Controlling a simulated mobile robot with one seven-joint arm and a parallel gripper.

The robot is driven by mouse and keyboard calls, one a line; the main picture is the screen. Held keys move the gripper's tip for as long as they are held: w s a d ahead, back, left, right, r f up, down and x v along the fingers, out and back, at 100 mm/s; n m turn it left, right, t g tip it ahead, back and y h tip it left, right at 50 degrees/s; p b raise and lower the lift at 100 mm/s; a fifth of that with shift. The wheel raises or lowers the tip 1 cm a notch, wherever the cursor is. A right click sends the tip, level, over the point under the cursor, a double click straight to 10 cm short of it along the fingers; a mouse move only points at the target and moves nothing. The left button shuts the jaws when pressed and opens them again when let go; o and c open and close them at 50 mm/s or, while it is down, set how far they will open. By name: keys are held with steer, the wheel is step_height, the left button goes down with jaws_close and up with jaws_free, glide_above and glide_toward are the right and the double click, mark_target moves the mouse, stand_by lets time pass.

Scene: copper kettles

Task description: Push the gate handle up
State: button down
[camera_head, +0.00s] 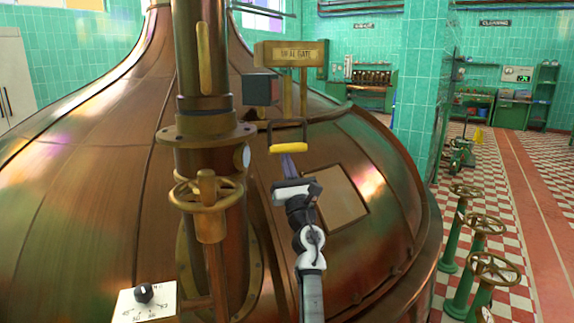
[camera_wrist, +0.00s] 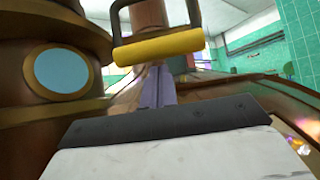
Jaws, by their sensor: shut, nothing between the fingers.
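The gate handle (camera_head: 289,148) is a yellow grip bar on a dark U-shaped bracket, hanging below a box labelled as a gate (camera_head: 291,54). In the wrist view the yellow bar (camera_wrist: 158,46) spans the upper middle. My gripper (camera_head: 288,164) is just below the bar, its fingers together and pointing up at it. In the wrist view the purple-grey fingertips (camera_wrist: 156,80) end close under the bar. I cannot tell whether they touch it. Nothing is held.
A copper kettle (camera_head: 90,180) fills the left and middle. A vertical copper pipe (camera_head: 203,110) with a brass handwheel (camera_head: 206,192) stands left of the handle. A dial plate (camera_head: 146,302) is at the lower left. Green valve posts (camera_head: 462,300) stand on the right, beside open floor.

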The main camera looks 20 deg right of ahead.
mark_target(287, 145)
step_height(287, 145, up, 8)
steer(key=p, duration=0.5)
steer(key=shift+f, duration=0.3)
steer(key=shift+w+f+b, duration=0.1)
steer(key=shift+f+b, duration=0.45)
steer(key=shift+b, duration=0.3)
steer(key=f+b, duration=0.1)
steer(key=f, duration=0.1)
steer(key=w+f+b, duration=0.1)
steer(key=shift+w+d+f+b, duration=0.1)
steer(key=shift+d+f+b, duration=0.05)
steer(key=shift+f+b, duration=0.25)
steer(key=v, duration=0.8)
steer(key=shift+s+b, duration=0.35)
steer(key=shift+s, duration=0.15)
